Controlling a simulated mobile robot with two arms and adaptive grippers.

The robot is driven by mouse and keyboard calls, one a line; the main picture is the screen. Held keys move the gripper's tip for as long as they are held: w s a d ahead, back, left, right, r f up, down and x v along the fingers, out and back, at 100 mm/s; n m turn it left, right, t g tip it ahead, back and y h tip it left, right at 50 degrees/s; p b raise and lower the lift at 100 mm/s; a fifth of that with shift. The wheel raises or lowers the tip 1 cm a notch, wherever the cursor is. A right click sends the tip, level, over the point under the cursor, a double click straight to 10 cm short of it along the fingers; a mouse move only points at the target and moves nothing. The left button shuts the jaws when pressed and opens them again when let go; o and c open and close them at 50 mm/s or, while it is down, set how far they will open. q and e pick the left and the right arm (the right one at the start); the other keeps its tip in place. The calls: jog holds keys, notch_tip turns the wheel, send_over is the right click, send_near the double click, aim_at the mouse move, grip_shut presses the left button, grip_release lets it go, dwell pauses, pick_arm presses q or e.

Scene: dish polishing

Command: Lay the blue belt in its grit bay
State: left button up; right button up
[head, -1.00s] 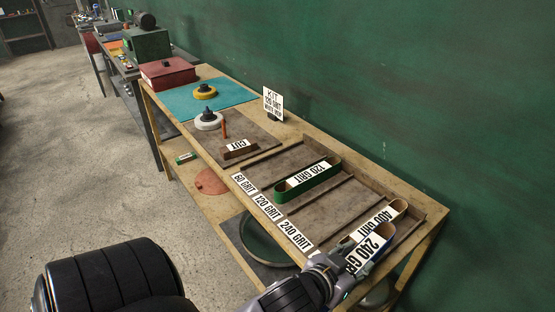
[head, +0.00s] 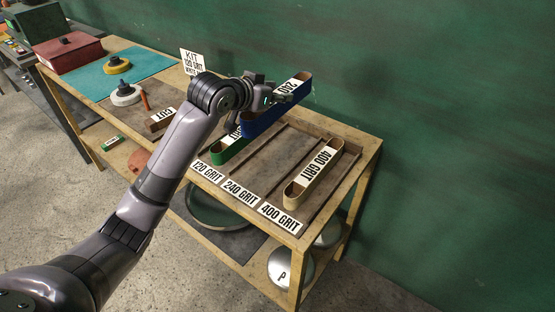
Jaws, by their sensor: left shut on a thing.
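My left gripper (head: 272,97) is shut on the blue belt (head: 262,124). It holds the belt raised above the back of the wooden tray, over the green belt's side. The belt's white label is partly covered, with "240" readable in part. The 240 GRIT label (head: 241,192) marks a bay (head: 268,163) that looks empty, between the 120 GRIT and 400 GRIT bays. The green belt (head: 227,152) lies by the 120 GRIT label (head: 207,172), partly hidden by my arm and the blue belt. My right gripper is out of view.
The tan 400 GRIT belt (head: 315,176) lies behind the 400 GRIT label (head: 280,217). Low dividers separate the bays. A KIT sign (head: 192,61) stands left of my gripper. A brown CUT bar (head: 159,119) lies farther left. The green wall is close behind the bench.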

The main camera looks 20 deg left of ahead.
pick_arm(q)
jog(key=shift+w+a+r, duration=0.3)
jog(key=shift+w+r, duration=0.15)
jog(key=shift+r, duration=0.35)
jog(key=shift+f+p, duration=0.9)
jog(key=shift+f, duration=8.8)
jog(key=o, duration=1.3)
jog(key=shift+f, duration=0.1)
jog(key=v, duration=1.2)
jog(key=shift+b, duration=0.45)
